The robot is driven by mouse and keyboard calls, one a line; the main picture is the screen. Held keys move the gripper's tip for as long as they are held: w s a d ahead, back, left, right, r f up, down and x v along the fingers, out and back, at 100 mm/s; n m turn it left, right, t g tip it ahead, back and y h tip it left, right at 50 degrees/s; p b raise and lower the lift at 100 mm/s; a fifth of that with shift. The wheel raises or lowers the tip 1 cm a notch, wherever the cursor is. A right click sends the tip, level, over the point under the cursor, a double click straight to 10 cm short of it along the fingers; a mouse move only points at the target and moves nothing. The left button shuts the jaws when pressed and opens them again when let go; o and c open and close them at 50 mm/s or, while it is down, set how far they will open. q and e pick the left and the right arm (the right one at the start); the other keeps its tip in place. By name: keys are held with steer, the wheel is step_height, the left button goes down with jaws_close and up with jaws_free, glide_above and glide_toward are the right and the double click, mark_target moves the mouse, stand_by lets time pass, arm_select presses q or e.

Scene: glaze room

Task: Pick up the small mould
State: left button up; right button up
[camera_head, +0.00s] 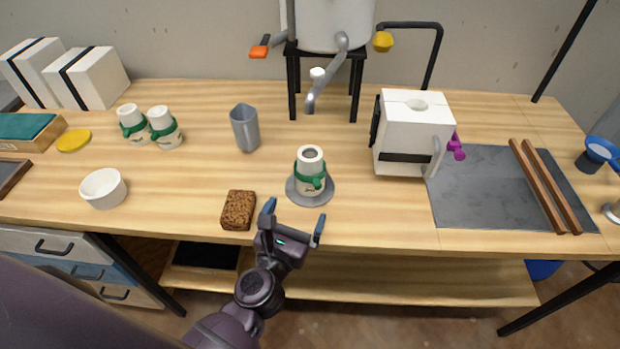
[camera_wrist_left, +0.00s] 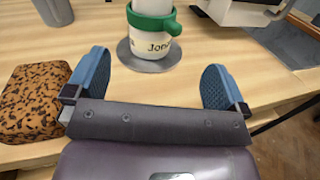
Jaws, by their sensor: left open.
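A white mould (camera_head: 309,180) with a green band and a dark opening on top stands upright on a round grey disc (camera_head: 325,195) near the table's front edge. It also shows in the left wrist view (camera_wrist_left: 151,44), cut off at the top, with dark lettering on its side. Two similar white moulds with green bands, one (camera_head: 131,126) and another (camera_head: 165,130), stand close together at the back left. My left gripper (camera_head: 294,217) is open and empty, just in front of the disc, with its fingers pointing towards the mould and apart from it. My right gripper is not in view.
A brown speckled sponge-like block (camera_head: 238,211) lies just left of my left gripper. A grey jug (camera_head: 245,128) stands behind it, and a white bowl (camera_head: 104,188) is at the left. A white boxy machine (camera_head: 412,135) and a grey slab (camera_head: 475,190) are at the right.

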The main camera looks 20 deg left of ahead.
mark_target(305, 182)
arm_select(q)
steer(key=shift+w+f+n, duration=0.15)
steer(key=shift+f+n, duration=0.05)
steer(key=shift+n, duration=0.3)
steer(key=shift+w+y, duration=0.25)
steer(key=shift+y, duration=0.05)
steer(key=w, duration=0.4)
steer(key=shift+w+a+p, duration=0.2)
steer(key=shift+w+p, duration=0.15)
steer(key=shift+w, duration=0.05)
steer(key=shift+w+a, duration=0.15)
steer(key=shift+w, duration=0.75)
steer(key=shift+w+a, duration=0.2)
steer(key=shift+w, duration=0.75)
steer(key=shift+w+a, duration=0.15)
steer(key=shift+w, duration=0.75)
steer(key=shift+c, duration=0.5)
steer(key=c, duration=0.9)
steer(key=shift+r, duration=0.15)
steer(key=shift+c, duration=0.6)
